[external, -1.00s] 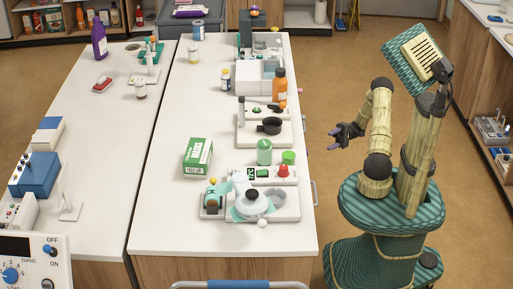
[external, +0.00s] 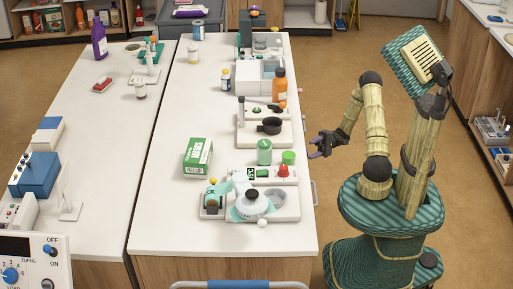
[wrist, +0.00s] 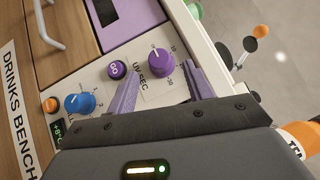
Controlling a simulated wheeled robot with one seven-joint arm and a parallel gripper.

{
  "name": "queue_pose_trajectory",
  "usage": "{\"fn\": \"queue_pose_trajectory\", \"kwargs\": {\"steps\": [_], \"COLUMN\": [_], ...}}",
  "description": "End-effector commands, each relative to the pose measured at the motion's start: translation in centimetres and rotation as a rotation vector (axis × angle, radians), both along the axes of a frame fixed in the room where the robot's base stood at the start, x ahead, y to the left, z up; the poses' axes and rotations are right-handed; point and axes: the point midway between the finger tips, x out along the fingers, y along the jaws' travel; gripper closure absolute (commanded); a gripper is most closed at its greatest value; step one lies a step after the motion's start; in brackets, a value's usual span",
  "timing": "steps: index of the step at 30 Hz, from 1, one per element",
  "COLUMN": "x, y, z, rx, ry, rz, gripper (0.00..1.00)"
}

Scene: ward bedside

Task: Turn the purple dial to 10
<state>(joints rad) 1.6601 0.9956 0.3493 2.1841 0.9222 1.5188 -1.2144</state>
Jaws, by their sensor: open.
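The purple dial (wrist: 161,63) is on a light panel in the wrist view, beside the lettering "UV SEC". A short pale pointer mark shows on it, and small scale numbers stand around it. The exact setting is too small to read surely. My gripper (wrist: 163,70) is open, with one purple finger on each side of the dial in the picture. I cannot tell whether either finger touches it. In the external view my gripper (external: 325,145) is beside the bench's right edge, and the dial cannot be made out there.
A purple GO button (wrist: 117,69), a blue dial (wrist: 80,103) and an orange button (wrist: 50,105) are close by on the panel. A metal handle (wrist: 48,25) sticks out nearby. An orange bottle (external: 279,85) stands on the white bench (external: 165,215). The floor around my base is clear.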

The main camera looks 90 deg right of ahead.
Motion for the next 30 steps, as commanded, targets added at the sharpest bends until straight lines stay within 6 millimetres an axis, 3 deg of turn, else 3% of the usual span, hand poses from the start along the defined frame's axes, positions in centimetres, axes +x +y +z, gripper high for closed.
{"fn": "queue_pose_trajectory", "kwargs": {"steps": [7, 18, 25, 30], "x": [2.5, 3.0, 2.9, 2.9], "y": [2.5, 2.9, 2.9, 2.9], "z": [0.6, 0.8, 0.8, 0.8], "rx": [0.001, -0.001, -0.001, 0.004], "ry": [0.002, 0.001, 0.001, 0.001], "rz": [0.002, 0.000, 0.000, 0.000], "gripper": [0.48, 0.48, 0.93, 0.93]}}
